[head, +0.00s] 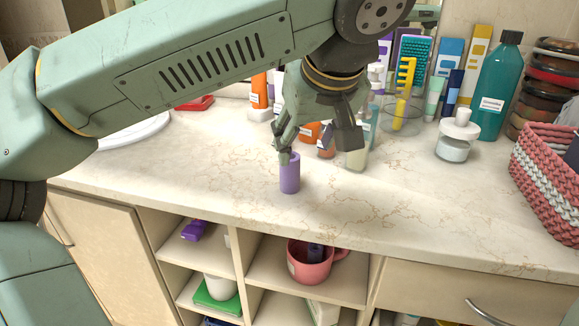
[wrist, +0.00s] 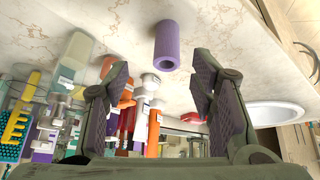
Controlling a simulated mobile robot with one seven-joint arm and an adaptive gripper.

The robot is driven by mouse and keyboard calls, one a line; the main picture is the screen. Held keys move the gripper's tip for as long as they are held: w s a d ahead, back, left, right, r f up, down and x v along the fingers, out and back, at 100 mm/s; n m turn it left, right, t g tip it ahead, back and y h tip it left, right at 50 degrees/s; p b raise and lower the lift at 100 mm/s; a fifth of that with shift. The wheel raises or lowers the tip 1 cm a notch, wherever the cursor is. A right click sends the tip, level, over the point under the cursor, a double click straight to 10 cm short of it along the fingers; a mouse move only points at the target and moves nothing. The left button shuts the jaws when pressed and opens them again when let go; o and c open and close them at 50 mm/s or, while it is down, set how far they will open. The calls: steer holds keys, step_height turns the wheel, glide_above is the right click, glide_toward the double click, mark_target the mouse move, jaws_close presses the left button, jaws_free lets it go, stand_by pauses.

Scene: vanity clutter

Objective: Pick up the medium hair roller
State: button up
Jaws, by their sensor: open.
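The hair roller is a purple, hollow cylinder (head: 289,174) standing upright on the marble countertop (head: 200,165), near its front edge. In the wrist view the purple roller (wrist: 167,46) shows beyond the fingertips, between the lines of the two fingers, with its open end visible. My gripper (head: 315,150) is just above and behind the roller in the head view, and one finger overlaps the roller's top edge. In the wrist view my gripper (wrist: 160,85) has its two fingers wide apart with nothing between the pads.
Behind stand orange bottles (head: 259,90), a clear cup with a yellow comb (head: 404,90), a teal bottle (head: 498,88) and a white-lidded jar (head: 455,140). A pink woven basket (head: 545,185) is at right. The counter left of the roller is clear.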

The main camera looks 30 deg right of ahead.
mark_target(292, 163)
steer(key=x, duration=0.3)
steer(key=p+x, duration=0.1)
steer(key=x, duration=0.6)
steer(key=shift+w+a+f+p, duration=0.2)
steer(key=shift+w+a+p, duration=0.1)
steer(key=shift+w, duration=0.25)
steer(key=c, duration=0.9)
